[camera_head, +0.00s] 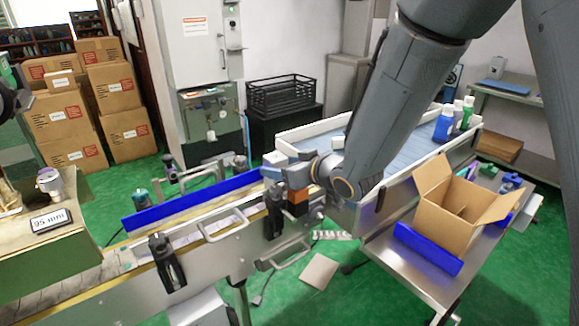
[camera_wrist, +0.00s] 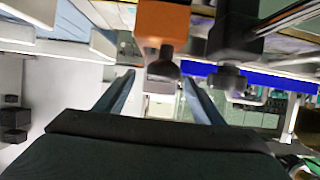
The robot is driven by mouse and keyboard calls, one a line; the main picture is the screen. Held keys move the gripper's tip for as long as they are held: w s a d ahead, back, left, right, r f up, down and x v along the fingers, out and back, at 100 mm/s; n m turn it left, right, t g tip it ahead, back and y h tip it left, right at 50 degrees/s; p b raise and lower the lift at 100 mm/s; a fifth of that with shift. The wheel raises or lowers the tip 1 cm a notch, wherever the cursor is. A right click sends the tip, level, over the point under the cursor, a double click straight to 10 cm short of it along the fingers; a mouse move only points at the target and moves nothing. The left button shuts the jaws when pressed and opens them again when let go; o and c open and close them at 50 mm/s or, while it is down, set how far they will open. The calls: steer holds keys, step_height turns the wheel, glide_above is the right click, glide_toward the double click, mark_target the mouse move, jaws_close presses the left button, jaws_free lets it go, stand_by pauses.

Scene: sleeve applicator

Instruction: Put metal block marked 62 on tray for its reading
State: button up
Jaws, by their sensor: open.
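My gripper (camera_wrist: 162,88) is open in the wrist view, its two dark fingers spread apart. I see nothing clearly held between them. An orange housing with a dark knob (camera_wrist: 162,22) shows just past the fingers in the wrist view. In the head view my arm reaches down from the upper right, and its end is over the conveyor beside the same orange housing (camera_head: 297,203). I cannot make out a metal block marked 62 in either view. I cannot identify its reading tray either.
The conveyor has a blue side rail (camera_head: 180,205) and black clamps (camera_head: 167,262). An open carton (camera_head: 452,215) sits on a metal bench at the right. Small white boxes (camera_head: 275,158) are near my arm's end.

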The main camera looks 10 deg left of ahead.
steer(key=shift+x, duration=1.8)
steer(key=c, duration=1.5)
